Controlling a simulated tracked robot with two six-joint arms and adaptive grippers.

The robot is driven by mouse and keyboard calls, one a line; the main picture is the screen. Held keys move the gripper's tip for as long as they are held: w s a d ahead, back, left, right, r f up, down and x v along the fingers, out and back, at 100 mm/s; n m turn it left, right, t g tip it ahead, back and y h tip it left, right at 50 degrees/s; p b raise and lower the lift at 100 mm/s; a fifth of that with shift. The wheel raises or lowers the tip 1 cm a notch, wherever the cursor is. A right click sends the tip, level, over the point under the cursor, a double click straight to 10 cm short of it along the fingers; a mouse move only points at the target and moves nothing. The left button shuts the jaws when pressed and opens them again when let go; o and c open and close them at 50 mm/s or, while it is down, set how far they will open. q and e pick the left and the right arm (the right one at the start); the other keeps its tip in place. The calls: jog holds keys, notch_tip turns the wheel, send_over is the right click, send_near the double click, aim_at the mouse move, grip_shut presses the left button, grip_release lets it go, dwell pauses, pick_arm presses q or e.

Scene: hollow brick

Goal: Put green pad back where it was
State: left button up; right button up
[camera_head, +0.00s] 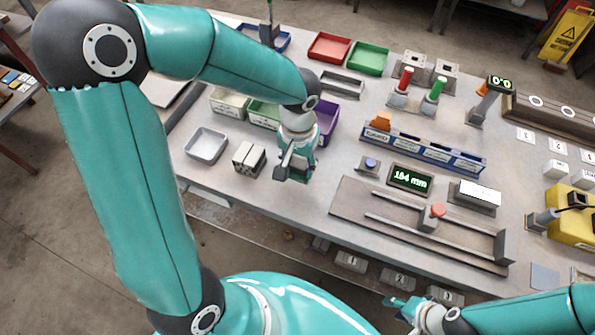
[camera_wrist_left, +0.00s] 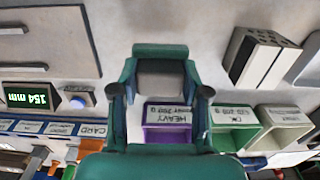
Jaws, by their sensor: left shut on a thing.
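My left gripper (camera_head: 292,172) hangs over the bench, right of the hollow bricks and in front of the purple bin. In the left wrist view my left gripper (camera_wrist_left: 160,82) is shut on a small block with a dark green far edge and a grey face. This appears to be the green pad (camera_wrist_left: 160,50), and the fingers hide its sides. In the head view it is too small to make out. My right gripper (camera_head: 398,302) is low at the bench's front edge, and its jaws are unclear.
Behind are a purple bin (camera_head: 326,118), red tray (camera_head: 329,47) and green tray (camera_head: 368,58). To the right are a blue button (camera_head: 371,163), lit display (camera_head: 410,179) and slide rail (camera_head: 400,215).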

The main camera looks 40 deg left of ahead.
aim_at(298, 175)
pick_arm(q)
jog(key=shift+f, duration=2.25)
jog(key=shift+f, duration=0.1)
jog(key=o, duration=1.1)
notch_tip(298, 175, up, 12)
jog(key=shift+r, duration=0.15)
jog(key=shift+s, duration=0.1)
